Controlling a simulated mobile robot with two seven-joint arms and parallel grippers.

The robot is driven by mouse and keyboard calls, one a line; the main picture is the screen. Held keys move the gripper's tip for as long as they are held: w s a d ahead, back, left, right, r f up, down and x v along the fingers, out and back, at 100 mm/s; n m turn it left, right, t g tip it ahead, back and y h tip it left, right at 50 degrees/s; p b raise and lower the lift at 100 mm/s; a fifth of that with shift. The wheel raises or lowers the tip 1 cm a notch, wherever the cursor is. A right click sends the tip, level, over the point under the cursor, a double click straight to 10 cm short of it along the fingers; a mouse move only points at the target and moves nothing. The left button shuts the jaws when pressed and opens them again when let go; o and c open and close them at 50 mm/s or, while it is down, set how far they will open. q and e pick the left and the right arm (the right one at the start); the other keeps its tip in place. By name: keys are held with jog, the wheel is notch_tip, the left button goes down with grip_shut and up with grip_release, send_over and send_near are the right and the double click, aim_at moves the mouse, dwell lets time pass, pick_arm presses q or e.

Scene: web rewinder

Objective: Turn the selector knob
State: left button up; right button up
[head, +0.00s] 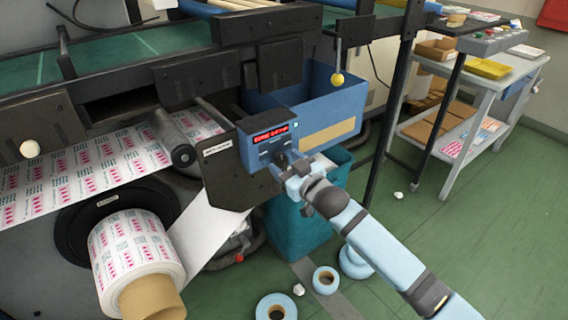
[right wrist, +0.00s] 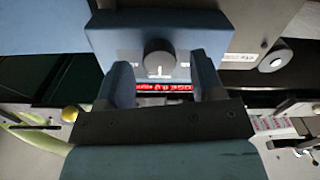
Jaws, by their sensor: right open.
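The selector knob (right wrist: 159,58) is a dark round knob with a white pointer line, on the front of a blue control box (right wrist: 120,22). In the head view the control box (head: 256,146) has a red lit display, and the dark knob (head: 281,160) shows just below it, partly hidden by my gripper. My right gripper (head: 288,170) is at the box front. In the right wrist view my right gripper (right wrist: 160,76) is open, with one finger on each side of the knob and visible gaps. I cannot tell how deep the fingers reach. My left gripper is not in view.
A printed label roll (head: 128,250) and web are left of the box. A blue bin (head: 335,95) is behind it and a teal bin (head: 300,222) below. Tape rolls (head: 326,280) lie on the green floor. A grey cart (head: 470,125) stands at right.

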jog(key=shift+w+a, duration=0.35)
jog(key=shift+w, duration=0.1)
jog(key=c, duration=0.9)
